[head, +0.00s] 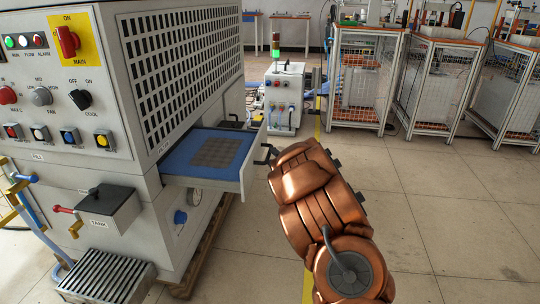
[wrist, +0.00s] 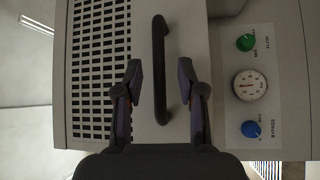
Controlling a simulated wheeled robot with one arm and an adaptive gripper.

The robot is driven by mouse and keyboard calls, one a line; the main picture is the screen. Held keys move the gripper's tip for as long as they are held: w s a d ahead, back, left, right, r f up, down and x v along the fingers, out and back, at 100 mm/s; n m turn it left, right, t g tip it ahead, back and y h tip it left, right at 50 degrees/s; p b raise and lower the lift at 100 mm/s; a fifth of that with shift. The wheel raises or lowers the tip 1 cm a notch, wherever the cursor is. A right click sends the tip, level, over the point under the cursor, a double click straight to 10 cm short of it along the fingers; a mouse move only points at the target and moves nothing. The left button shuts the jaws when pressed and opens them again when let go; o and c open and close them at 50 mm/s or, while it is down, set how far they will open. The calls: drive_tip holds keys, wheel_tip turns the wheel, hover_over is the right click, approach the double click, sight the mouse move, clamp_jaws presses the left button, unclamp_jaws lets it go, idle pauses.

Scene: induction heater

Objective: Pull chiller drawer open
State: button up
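The chiller drawer (head: 247,174) stands out from the side of the grey-white machine, with a blue lining and a grey grid patch visible inside. Its black bar handle (wrist: 158,35) runs up and down in the wrist view. My gripper (wrist: 159,68) has its two fingers apart, one on each side of the handle, with a visible gap on both sides. Whether the handle lies fully in the depth of the fingers is hard to tell. In the head view my copper arm hides most of the gripper at the drawer front.
The machine's vent grille (head: 180,70) is above the drawer. A gauge (wrist: 250,85) with green and blue knobs is right of the handle in the wrist view. A small cabinet (head: 284,98) and wire-sided benches (head: 365,80) stand behind. Floor (head: 440,200) at right is clear.

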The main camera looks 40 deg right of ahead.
drive_tip(key=s+f, duration=0.1)
drive_tip(key=s, duration=0.7)
drive_tip(key=shift+s, duration=0.2)
drive_tip(key=shift+a, duration=0.1)
wheel_tip(320, 180, up, 21)
drive_tip(key=s+a+m+g+h+p, duration=0.15)
drive_tip(key=m+g+h+p, duration=0.7)
drive_tip(key=p, duration=0.95)
drive_tip(key=s+a+r+m+g+y+p, duration=0.2)
drive_tip(key=s+a+r+p, duration=0.4)
drive_tip(key=s+a, duration=0.4)
drive_tip(key=s+a+r+m+g+y+p, duration=0.3)
drive_tip(key=s+a+r+g+p, duration=0.3)
drive_tip(key=s+a, duration=0.4)
drive_tip(key=s+a+r+m+g+y+p, duration=0.2)
drive_tip(key=s+a+r+g+y+p, duration=0.2)
drive_tip(key=s+a+r+p, duration=0.4)
drive_tip(key=s+a+p, duration=0.1)
drive_tip(key=s+a, duration=0.2)
drive_tip(key=s, duration=0.3)
drive_tip(key=shift+m+g+p, duration=0.35)
drive_tip(key=shift+p, duration=0.05)
